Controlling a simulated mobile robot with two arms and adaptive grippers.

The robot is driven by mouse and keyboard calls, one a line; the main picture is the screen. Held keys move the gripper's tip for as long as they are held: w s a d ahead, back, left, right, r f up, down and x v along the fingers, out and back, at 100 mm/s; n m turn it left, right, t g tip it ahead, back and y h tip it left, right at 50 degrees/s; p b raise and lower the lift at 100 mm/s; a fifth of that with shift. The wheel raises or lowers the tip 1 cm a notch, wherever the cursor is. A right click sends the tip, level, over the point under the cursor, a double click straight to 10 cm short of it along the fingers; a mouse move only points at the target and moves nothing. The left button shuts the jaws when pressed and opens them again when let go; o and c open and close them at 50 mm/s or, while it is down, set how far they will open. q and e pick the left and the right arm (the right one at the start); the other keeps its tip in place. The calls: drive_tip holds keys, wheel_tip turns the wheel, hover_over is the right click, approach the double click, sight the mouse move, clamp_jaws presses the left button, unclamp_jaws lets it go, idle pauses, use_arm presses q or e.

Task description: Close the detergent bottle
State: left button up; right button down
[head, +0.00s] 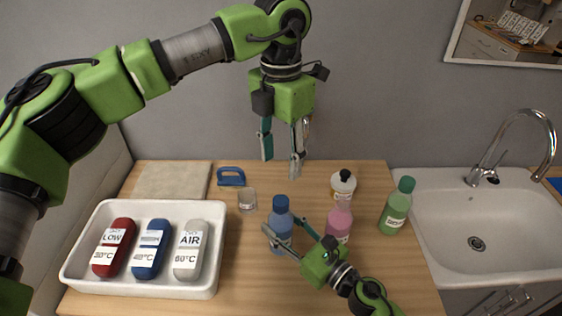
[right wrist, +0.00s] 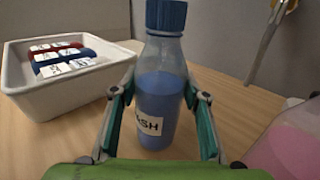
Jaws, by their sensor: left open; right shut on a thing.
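A clear bottle of blue liquid (head: 279,234) stands upright on the wooden table, with a dark blue cap (head: 281,203) sitting on its neck. In the right wrist view the bottle (right wrist: 158,100) has a label partly reading "SH", and its cap (right wrist: 166,16) is on top, cut off by the frame edge. I cannot tell how tight the cap is. My right gripper (head: 286,229) is shut on the bottle's body from the front right, one finger on each side. My left gripper (head: 281,166) is open and empty, pointing down, above and behind the bottle.
A white tray (head: 140,288) with red, blue and grey containers is at the left. A small glass jar (head: 247,200) and blue-handled brush (head: 231,177) lie behind. A pink bottle (head: 338,224), black-capped bottle (head: 343,184) and green bottle (head: 396,207) stand right, before the sink (head: 476,226).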

drive_tip(key=c, duration=1.1)
unclamp_jaws()
drive_tip(key=v, duration=1.2)
